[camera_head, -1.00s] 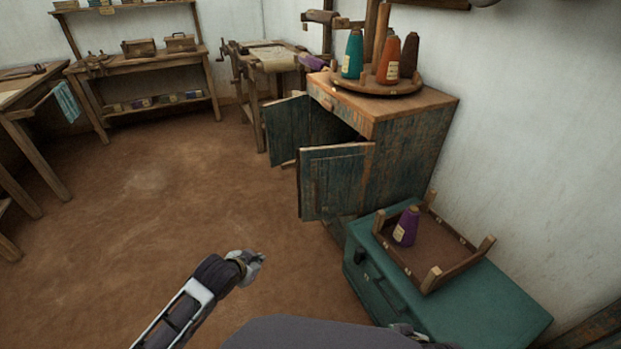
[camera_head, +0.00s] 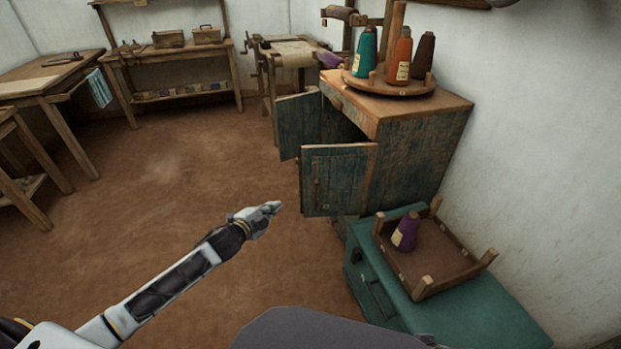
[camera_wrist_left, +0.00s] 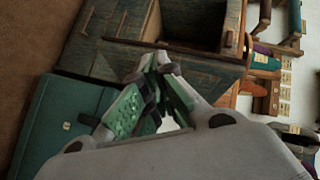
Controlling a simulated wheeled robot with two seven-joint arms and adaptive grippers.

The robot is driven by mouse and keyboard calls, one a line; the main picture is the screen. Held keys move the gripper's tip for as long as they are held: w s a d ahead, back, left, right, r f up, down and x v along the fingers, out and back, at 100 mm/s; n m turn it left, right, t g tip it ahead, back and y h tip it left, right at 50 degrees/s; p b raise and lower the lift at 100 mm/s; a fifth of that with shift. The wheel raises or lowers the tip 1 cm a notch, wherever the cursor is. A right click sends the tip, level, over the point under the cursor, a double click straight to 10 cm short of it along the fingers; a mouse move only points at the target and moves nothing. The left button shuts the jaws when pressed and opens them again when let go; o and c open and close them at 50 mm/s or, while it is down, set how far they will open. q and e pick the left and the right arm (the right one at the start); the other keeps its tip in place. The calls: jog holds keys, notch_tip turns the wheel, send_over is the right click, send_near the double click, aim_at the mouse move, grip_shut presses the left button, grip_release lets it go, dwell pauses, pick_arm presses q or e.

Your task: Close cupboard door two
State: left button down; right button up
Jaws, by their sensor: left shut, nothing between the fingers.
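A worn blue-green wooden cupboard (camera_head: 425,150) with a brown top stands against the right wall. Its two front doors both stand open: the near door (camera_head: 338,182) swings out toward the floor area, and the far door (camera_head: 298,125) stands out behind it. I cannot tell which is door two. My left gripper (camera_head: 272,208) is shut and empty, in the air left of the near door and apart from it in the picture. In the left wrist view the shut fingers (camera_wrist_left: 160,68) show in front of the cupboard's blue-green woodwork (camera_wrist_left: 100,60). My right gripper is not visible.
A teal chest (camera_head: 480,318) stands in front of the cupboard, with an upturned stool (camera_head: 455,268) and a purple cone (camera_head: 405,232) on it. A round tray (camera_head: 390,86) of thread cones sits on the cupboard. The brown floor (camera_head: 170,180) left of the doors is clear.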

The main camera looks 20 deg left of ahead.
pick_arm(q)
jog(key=d+r+m+t+h, duration=0.1)
jog(key=d+r+m+h, duration=0.3)
jog(key=m, duration=0.3)
jog(key=shift+s+d+r+t, duration=0.3)
jog(key=shift+s+d+r, duration=0.1)
jog(key=shift+d+r, duration=0.1)
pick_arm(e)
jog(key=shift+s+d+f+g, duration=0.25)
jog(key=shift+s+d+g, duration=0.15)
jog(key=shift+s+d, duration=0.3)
pick_arm(q)
jog(key=shift+w, duration=0.1)
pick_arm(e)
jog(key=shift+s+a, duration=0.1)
pick_arm(q)
jog(key=b, duration=0.2)
send_near(315, 170)
jog(key=shift+s+d, duration=0.65)
jog(key=shift+d, duration=0.55)
jog(key=shift+w+a+f+b, duration=0.15)
jog(key=shift+w+b, duration=0.7)
jog(key=shift+w, duration=1.8)
jog(key=shift+a, duration=0.1)
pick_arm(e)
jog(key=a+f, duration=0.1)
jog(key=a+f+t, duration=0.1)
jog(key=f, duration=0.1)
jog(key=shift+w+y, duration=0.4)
